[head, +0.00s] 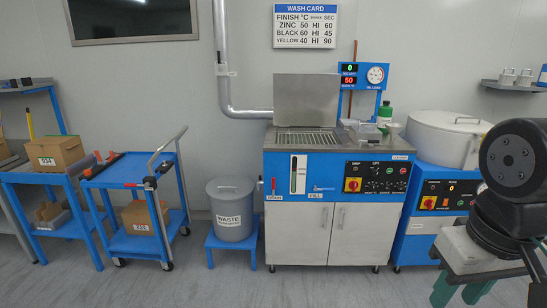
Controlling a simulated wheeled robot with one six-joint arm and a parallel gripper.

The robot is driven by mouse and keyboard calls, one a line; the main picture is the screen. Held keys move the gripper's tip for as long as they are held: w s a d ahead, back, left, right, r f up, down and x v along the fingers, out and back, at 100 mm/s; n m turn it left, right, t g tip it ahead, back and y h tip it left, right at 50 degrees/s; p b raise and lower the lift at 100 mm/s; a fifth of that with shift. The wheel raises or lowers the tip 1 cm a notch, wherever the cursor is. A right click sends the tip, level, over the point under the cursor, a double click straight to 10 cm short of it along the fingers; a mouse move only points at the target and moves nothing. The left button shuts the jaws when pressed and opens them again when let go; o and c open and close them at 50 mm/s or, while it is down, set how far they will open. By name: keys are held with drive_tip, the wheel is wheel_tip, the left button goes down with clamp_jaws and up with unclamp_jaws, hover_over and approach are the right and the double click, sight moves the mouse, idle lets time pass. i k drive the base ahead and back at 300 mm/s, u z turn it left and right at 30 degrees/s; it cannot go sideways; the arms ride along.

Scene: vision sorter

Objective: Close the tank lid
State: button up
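The tank lid (306,99) is a flat grey metal panel. It stands upright at the back of the blue wash machine's top, so the tank is open. The tank opening (307,138) in front of it shows a slatted metal rack or basket. My gripper (468,287) is at the lower right, in front of the round white drum machine and well away from the lid. Its green fingers are partly cut off by the frame edge, and I cannot tell how far apart they are.
The wash machine's control panel (380,178) faces front. A drum machine (440,138) stands to the right, a waste bin (231,207) and cart (130,172) to the left. The floor in front is clear.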

sight(303, 99)
drive_tip(key=i, duration=2.45)
drive_tip(key=u, duration=2.5)
drive_tip(key=i, duration=1.5)
drive_tip(key=z, duration=3.7)
